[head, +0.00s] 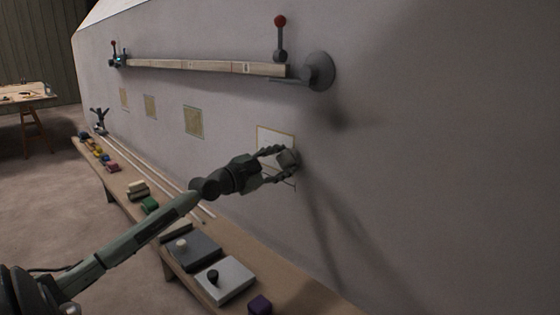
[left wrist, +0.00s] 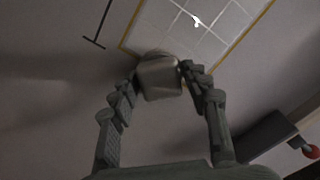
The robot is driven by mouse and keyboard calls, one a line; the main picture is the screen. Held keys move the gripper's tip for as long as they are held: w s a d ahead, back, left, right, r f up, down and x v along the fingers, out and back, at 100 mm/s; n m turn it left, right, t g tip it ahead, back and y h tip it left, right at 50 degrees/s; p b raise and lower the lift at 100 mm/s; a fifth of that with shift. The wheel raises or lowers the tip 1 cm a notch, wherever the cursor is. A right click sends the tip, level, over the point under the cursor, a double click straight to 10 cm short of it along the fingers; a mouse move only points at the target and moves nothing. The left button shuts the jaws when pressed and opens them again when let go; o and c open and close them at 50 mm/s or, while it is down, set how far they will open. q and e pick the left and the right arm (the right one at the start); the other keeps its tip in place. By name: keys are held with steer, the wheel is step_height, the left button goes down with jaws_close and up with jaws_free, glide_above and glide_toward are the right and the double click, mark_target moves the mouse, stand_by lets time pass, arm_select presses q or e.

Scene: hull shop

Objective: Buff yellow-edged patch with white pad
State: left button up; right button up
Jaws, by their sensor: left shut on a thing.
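The yellow-edged patch (head: 275,134) is a pale square on the grey hull wall, to the right of the other patches. In the left wrist view the patch (left wrist: 206,38) shows thin grid lines and a small bright white mark. My left gripper (head: 284,160) is at the patch's lower right part, shut on a small block-shaped pad (left wrist: 160,78). The pad looks grey in the shade and overlaps the patch's lower edge in the wrist view. I cannot tell whether it touches the wall. My right gripper is not in view.
Several darker patches (head: 193,121) line the wall to the left. A wooden rail (head: 200,67) with clamps runs above. A low bench (head: 125,180) below carries coloured blocks, a dark box (head: 190,250) and a light box (head: 225,281).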

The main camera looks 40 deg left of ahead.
arm_select(q)
step_height(320, 180, down, 2)
steer(key=shift+b, duration=0.35)
steer(key=shift+w+a+r+b, duration=0.1)
steer(key=shift+w+a+b, duration=0.1)
steer(key=shift+a+b, duration=1.85)
steer(key=shift+w+a+b, duration=0.15)
steer(key=shift+a+b, duration=1.05)
steer(key=shift+a, duration=1.7)
steer(key=shift+w+a+r+b, duration=0.1)
steer(key=shift+w+a+b, duration=0.1)
steer(key=shift+a+b, duration=1.85)
steer(key=o, duration=0.6)
steer(key=shift+a+p, duration=0.4)
steer(key=shift+p, duration=0.05)
steer(key=shift+c, duration=0.2)
steer(key=c, duration=0.6)
steer(key=shift+o, duration=0.2)
steer(key=shift+s+f, duration=0.1)
steer(key=shift+s, duration=0.05)
